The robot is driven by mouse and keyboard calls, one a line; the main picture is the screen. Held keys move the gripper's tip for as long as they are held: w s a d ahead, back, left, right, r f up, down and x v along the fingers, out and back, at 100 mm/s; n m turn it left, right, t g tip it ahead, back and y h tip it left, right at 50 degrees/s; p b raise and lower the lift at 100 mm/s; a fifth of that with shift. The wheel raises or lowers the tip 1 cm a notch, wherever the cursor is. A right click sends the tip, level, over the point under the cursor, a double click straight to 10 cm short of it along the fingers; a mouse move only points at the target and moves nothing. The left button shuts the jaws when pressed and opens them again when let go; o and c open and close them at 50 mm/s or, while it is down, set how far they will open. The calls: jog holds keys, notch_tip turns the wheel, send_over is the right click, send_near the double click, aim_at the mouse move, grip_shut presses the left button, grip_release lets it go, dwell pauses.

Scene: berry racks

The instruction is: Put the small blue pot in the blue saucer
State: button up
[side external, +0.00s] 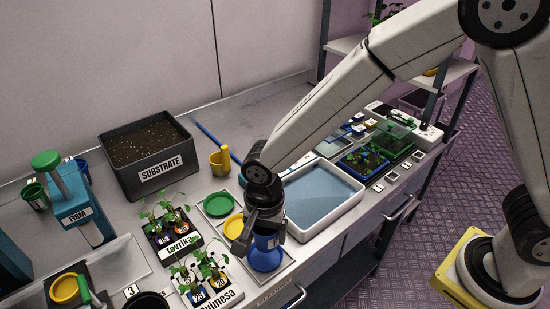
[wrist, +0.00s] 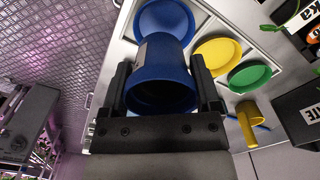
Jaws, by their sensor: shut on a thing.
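The small blue pot (wrist: 160,90) is held between the two fingers of my gripper (wrist: 160,66), its open mouth facing the wrist camera. A pale label shows on its side. In the side external view my gripper (side external: 263,222) is shut on the pot (side external: 267,240), which looks roughly upright. The blue saucer (side external: 266,260) lies at the near end of a row of saucers, just below the pot in that view. It also shows in the wrist view (wrist: 168,17), partly hidden behind the pot. I cannot tell how large the gap between pot and saucer is.
A yellow saucer (side external: 233,226) and a green saucer (side external: 219,204) lie in the same row. Seedling racks (side external: 209,282) stand to the left, a white basin of blue (side external: 322,201) to the right.

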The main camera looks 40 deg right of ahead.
aim_at(264, 245)
jog(key=shift+w+a+f, duration=0.1)
jog(key=shift+w+f, duration=0.1)
jog(key=shift+f, duration=1.6)
jog(key=shift+f, duration=0.6)
jog(key=o, duration=1.1)
jog(key=shift+r, duration=0.1)
notch_tip(264, 245, up, 13)
